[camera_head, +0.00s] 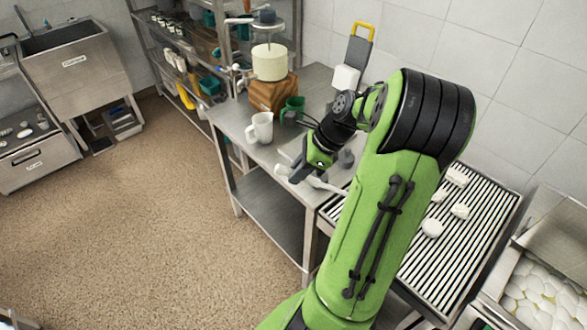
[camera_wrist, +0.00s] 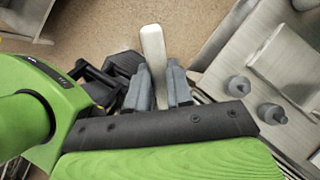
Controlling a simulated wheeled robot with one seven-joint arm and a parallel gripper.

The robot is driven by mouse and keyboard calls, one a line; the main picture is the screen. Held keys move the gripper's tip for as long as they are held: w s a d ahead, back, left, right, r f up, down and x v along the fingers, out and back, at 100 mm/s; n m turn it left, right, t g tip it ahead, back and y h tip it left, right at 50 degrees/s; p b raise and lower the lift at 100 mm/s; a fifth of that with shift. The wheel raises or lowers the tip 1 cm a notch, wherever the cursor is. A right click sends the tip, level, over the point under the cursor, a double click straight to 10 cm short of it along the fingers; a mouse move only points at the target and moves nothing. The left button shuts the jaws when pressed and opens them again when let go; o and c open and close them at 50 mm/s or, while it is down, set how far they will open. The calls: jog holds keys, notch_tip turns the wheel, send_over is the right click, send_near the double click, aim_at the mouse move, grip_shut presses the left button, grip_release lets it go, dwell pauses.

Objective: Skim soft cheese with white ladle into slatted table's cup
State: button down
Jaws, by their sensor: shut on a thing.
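My gripper (camera_head: 303,168) is over the near edge of the steel table. In the wrist view its two fingers (camera_wrist: 161,86) are shut on a long white handle, the white ladle (camera_wrist: 153,48). White parts of the ladle (camera_head: 325,185) show below the gripper in the head view; its bowl is not clear. The slatted table (camera_head: 408,268) is at the right, partly hidden by my arm. Several white lumps (camera_head: 460,211) lie on it. I cannot tell whether the rounder one (camera_head: 432,228) is a cup. Pale soft cheese (camera_head: 540,291) fills a steel vat at the lower right.
A white mug (camera_head: 260,128) and a green cup (camera_head: 292,105) stand on the steel table (camera_head: 237,121), near a wooden block (camera_head: 272,93) bearing a cream-coloured pot (camera_head: 270,62). Shelving stands behind.

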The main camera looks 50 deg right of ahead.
jog(key=shift+s+d+r+t+y+p, duration=0.45)
jog(key=shift+s+d+r+p, duration=0.4)
jog(key=shift+p, duration=0.85)
jog(key=shift+s+d+r+t+y+p, duration=0.5)
jog(key=shift+r+p, duration=0.6)
jog(key=shift+p, duration=0.6)
jog(key=shift+s+d+r+t+y+p, duration=0.25)
jog(key=shift+s+d+r+t+p, duration=0.45)
jog(key=shift+p, duration=1)
jog(key=shift+s+d+r+y+b, duration=0.15)
jog(key=shift+s+d+r+y, duration=0.1)
jog(key=shift+s+r, duration=0.25)
jog(key=shift+s+d+r+y+b, duration=0.15)
jog(key=shift+s+d+r, duration=0.05)
jog(key=shift+s+r, duration=0.3)
